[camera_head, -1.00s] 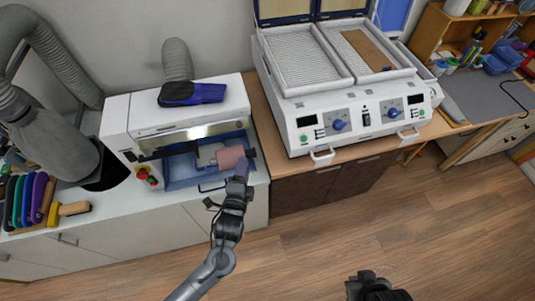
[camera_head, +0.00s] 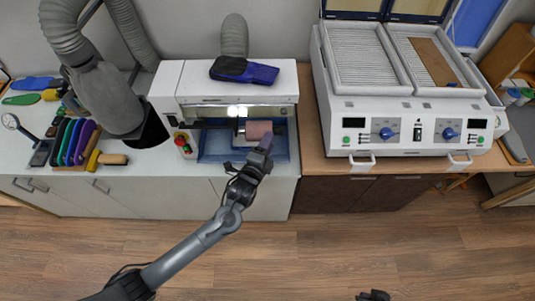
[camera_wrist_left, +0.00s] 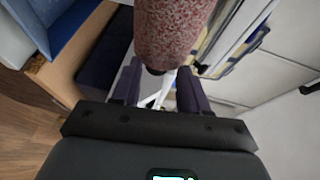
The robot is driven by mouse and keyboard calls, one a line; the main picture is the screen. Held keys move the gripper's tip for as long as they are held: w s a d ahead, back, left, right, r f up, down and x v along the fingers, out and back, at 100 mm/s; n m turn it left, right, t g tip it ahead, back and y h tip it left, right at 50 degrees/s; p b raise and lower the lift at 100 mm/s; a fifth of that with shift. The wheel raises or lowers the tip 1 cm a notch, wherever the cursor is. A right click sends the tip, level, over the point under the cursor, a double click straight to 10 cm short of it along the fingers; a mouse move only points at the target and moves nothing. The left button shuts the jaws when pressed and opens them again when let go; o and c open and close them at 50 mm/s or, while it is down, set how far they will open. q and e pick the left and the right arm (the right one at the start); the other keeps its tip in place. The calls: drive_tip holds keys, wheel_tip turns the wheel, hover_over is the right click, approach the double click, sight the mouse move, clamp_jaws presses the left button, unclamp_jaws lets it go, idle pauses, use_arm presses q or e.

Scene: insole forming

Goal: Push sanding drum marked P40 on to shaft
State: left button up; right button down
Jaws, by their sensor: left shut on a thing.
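The sanding drum (camera_head: 258,130) is a pinkish-red cylinder lying level in the open front of the white sanding machine (camera_head: 232,80). A grey shaft part (camera_head: 240,127) shows just left of it; I cannot tell how far the drum sits on the shaft. My left gripper (camera_head: 265,145) has purple fingers and is shut on the drum at its near right side. In the left wrist view the speckled drum (camera_wrist_left: 172,30) stands out beyond the fingers. No P40 marking is readable. My right gripper (camera_head: 373,295) is barely in view at the bottom edge; its fingers cannot be made out.
A blue and black insole item (camera_head: 244,70) lies on top of the machine. A red stop button (camera_head: 180,136) is on its left front. A white two-tray press (camera_head: 405,110) stands to the right. Colourful insoles (camera_head: 75,142) stand in a rack at left. The floor in front is clear.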

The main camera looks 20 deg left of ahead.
use_arm(q)
drive_tip(key=shift+w+a+f+b, duration=0.1)
drive_tip(key=shift+w+a+b, duration=0.15)
drive_tip(key=shift+w, duration=0.2)
drive_tip(key=shift+w+a+f+b, duration=0.1)
drive_tip(key=shift+w+b, duration=0.15)
drive_tip(key=shift+w, duration=0.2)
drive_tip(key=w, duration=0.1)
drive_tip(key=w+a+b, duration=0.1)
drive_tip(key=w, duration=0.1)
drive_tip(key=shift+w+a+r, duration=0.1)
drive_tip(key=shift+r, duration=0.1)
drive_tip(key=shift+w+a+b, duration=0.3)
drive_tip(key=shift+w, duration=0.45)
drive_tip(key=shift+w+a+b, duration=0.3)
drive_tip(key=shift+w, duration=0.5)
drive_tip(key=shift+w+a+b, duration=0.3)
drive_tip(key=shift+w, duration=0.45)
drive_tip(key=shift+s+a+p, duration=0.3)
drive_tip(key=shift+a+p, duration=0.15)
drive_tip(key=shift+a, duration=0.15)
drive_tip(key=shift+s+a, duration=0.1)
drive_tip(key=shift+a, duration=0.05)
drive_tip(key=shift+r+p, duration=0.1)
drive_tip(key=shift+p, duration=0.35)
drive_tip(key=shift+a, duration=0.1)
